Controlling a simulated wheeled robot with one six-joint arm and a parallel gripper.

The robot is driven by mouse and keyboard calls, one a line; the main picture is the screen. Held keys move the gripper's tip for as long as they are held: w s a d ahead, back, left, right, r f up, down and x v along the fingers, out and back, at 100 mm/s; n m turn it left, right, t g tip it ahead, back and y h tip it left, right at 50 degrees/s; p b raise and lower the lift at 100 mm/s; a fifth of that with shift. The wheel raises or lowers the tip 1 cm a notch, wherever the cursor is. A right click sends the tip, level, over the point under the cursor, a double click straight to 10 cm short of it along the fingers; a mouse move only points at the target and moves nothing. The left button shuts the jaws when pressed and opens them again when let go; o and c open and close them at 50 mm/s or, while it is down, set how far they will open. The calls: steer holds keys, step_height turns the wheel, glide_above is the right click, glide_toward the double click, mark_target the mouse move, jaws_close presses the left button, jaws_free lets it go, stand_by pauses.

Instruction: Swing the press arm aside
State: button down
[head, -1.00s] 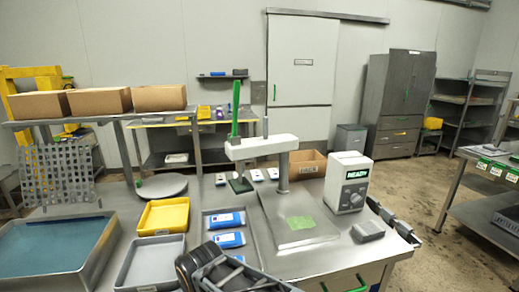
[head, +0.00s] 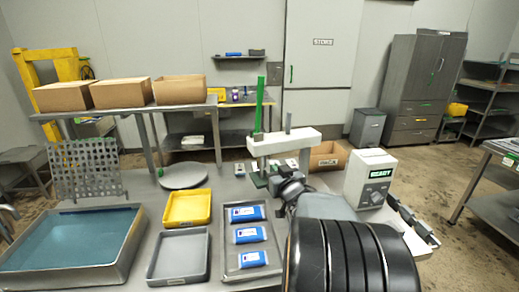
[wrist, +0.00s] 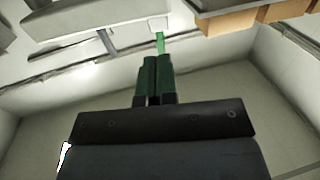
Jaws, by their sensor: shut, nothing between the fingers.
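The press arm (head: 284,141) is a white horizontal beam above the table in the head view. In the wrist view the green fingers (wrist: 155,62) are together and empty. A bright green bar (wrist: 160,43) shows just beyond their tips, and a white beam (wrist: 90,20) lies at upper left. I cannot tell whether the fingers touch the press.
A white READY box (head: 369,178) stands right of the press. A carton (head: 326,159) is behind it. A yellow tray (head: 187,208), grey tray (head: 178,256) and tray of blue packs (head: 217,262) lie left. A round grey plate (head: 183,176) sits behind them.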

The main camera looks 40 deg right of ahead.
mark_target(258, 148)
steer(key=p+x, duration=0.3)
steer(key=x, duration=1)
steer(key=shift+w+r, duration=0.15)
steer(key=shift+w, duration=0.25)
